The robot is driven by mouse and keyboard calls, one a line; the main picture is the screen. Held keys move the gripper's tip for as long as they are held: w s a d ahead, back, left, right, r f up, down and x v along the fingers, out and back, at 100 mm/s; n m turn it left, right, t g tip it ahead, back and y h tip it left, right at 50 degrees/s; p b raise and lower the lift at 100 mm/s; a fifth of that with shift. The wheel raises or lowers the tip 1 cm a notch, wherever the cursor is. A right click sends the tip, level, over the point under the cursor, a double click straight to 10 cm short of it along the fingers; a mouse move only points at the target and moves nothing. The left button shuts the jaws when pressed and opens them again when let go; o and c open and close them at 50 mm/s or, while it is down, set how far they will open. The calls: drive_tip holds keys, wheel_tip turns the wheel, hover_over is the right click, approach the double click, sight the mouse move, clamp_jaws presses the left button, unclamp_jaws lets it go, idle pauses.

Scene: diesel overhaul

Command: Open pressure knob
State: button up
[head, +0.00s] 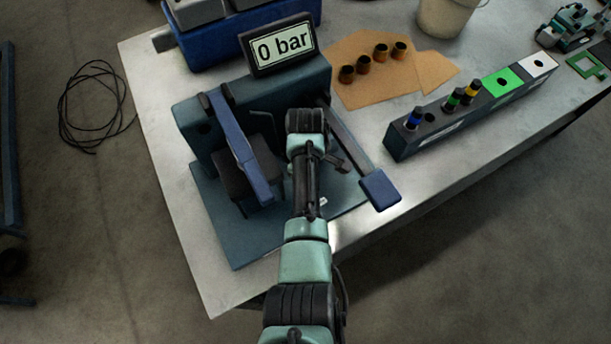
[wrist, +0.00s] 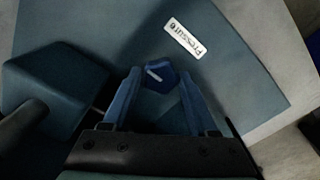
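The pressure knob (wrist: 160,77) is a small dark blue faceted knob with a white pointer line, in the middle of the wrist view. A white "Pressure" label (wrist: 185,38) lies beside it on the blue-grey base plate. My gripper (wrist: 161,78) has its two blue fingers apart, one on each side of the knob. Their tips look very close to the knob's sides; I cannot tell whether they press on it. In the head view my arm hides the knob. The display (head: 281,46) on the test stand (head: 215,212) reads 0 bar.
The stand has a blue lever (head: 243,152) at left and a bar with a blue square pad (head: 380,190) at right. A dark block (wrist: 55,85) is left of my fingers. A rack (head: 440,125) and brown mat (head: 365,90) are farther off.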

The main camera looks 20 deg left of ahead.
drive_tip(key=shift+o, duration=1.3)
wheel_tip(320, 180, up, 13)
drive_tip(key=b, duration=0.1)
